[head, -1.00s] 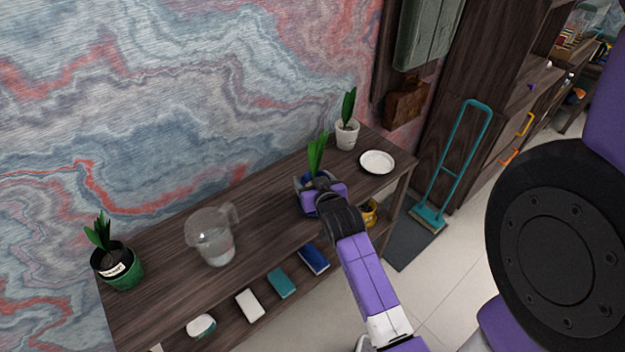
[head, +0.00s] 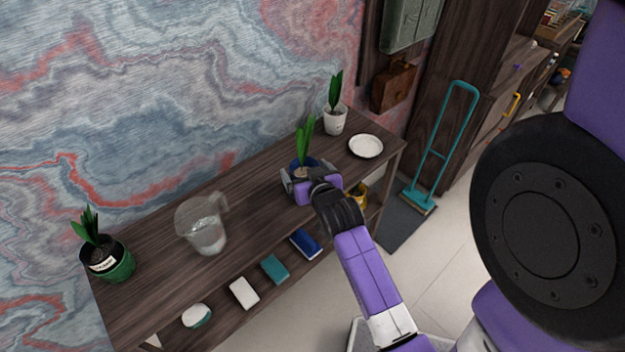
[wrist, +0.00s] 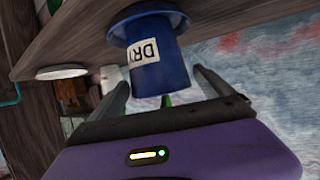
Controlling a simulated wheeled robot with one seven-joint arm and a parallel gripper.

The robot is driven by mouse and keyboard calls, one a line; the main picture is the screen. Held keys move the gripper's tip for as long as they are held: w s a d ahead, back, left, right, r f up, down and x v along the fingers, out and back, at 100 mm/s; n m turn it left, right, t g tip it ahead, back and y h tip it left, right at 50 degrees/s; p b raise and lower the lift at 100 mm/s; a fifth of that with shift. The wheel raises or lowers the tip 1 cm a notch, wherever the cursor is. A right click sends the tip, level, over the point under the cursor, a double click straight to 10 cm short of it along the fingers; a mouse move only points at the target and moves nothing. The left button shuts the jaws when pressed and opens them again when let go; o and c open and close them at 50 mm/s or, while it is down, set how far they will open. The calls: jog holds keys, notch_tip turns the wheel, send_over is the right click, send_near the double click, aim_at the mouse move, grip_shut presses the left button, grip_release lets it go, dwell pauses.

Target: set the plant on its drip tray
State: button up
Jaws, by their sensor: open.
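A plant with upright green leaves (head: 305,142) stands in a blue pot on the wooden desk. In the wrist view, tilted over, the blue pot (wrist: 170,62) carries a white label reading "DRY". My gripper (head: 309,178) is at the pot's front side, low near the desk top. Its open fingers (wrist: 160,82) lie to either side of the pot, and I cannot tell whether either touches it. A round white saucer (head: 366,146), likely the drip tray, lies empty to the right of the pot. It also shows in the wrist view (wrist: 62,72).
A white-potted plant (head: 335,120) stands behind the saucer. A clear jug (head: 204,228) and a green-potted plant (head: 121,266) stand to the left. Books and a yellow pot (head: 361,193) are on the lower shelf. Desk between blue pot and saucer looks clear.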

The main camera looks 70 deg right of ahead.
jog(key=s+a+r+n+t+y, duration=0.2)
jog(key=s+a+n, duration=0.1)
jog(key=a, duration=1)
jog(key=s+a+r+n+t+y, duration=0.2)
jog(key=s+a+t+y, duration=0.1)
jog(key=a, duration=1)
jog(key=s+a+r+n+t+y, duration=0.1)
jog(key=s+a+r+n+y, duration=0.4)
jog(key=s+a, duration=0.4)
jog(key=shift+a+r+n+t+y+b, duration=0.3)
jog(key=shift+a+n+t+y, duration=0.15)
jog(key=shift+a, duration=0.2)
